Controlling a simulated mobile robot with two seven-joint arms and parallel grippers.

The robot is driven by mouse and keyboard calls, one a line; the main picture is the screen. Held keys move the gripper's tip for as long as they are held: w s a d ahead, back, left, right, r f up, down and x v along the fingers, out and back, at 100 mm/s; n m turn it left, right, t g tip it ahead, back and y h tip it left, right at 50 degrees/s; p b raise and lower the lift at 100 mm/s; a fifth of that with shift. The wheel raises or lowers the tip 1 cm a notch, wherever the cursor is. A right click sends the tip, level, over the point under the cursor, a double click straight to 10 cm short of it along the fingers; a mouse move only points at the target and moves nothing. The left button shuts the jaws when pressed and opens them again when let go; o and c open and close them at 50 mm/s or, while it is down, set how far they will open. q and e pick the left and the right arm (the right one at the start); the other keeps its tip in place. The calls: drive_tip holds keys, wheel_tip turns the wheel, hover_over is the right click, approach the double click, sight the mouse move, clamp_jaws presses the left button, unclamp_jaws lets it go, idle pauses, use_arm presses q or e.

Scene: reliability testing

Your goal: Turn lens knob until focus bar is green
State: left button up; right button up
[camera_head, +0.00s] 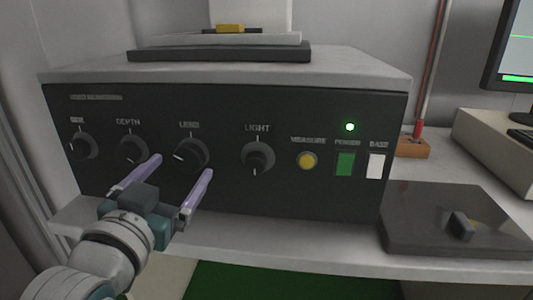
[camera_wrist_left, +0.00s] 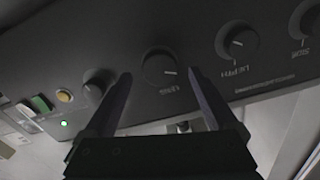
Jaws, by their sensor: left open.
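The lens knob (camera_head: 190,155) is a round black knob with a white pointer mark on the dark front panel (camera_head: 320,195), under the label LENS. Its pointer aims to the lower left in the head view. My left gripper (camera_head: 181,180) is open, with its two purple fingers pointing at the panel just below the lens knob. In the left wrist view the lens knob (camera_wrist_left: 160,68) shows ahead, between and beyond the fingertips (camera_wrist_left: 160,78). No contact is visible. A green bar (camera_head: 517,78) shows low on the monitor (camera_head: 515,45), which is cut off at the right edge.
The depth knob (camera_head: 130,149) is left of the lens knob, the light knob (camera_head: 258,157) right. A yellow button (camera_head: 307,160), green power switch (camera_head: 345,164) and white switch (camera_head: 376,166) follow. A dark flat plate (camera_head: 420,235) lies on the bench at right.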

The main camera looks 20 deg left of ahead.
sight(190, 157)
use_arm(q)
drive_tip(key=shift+x, duration=1.5)
drive_tip(key=c, duration=1.4)
drive_tip(key=shift+o, duration=0.2)
drive_tip(key=shift+r+n, duration=0.1)
drive_tip(key=shift+n, duration=0.5)
drive_tip(key=o, duration=1.4)
drive_tip(key=shift+c, duration=0.2)
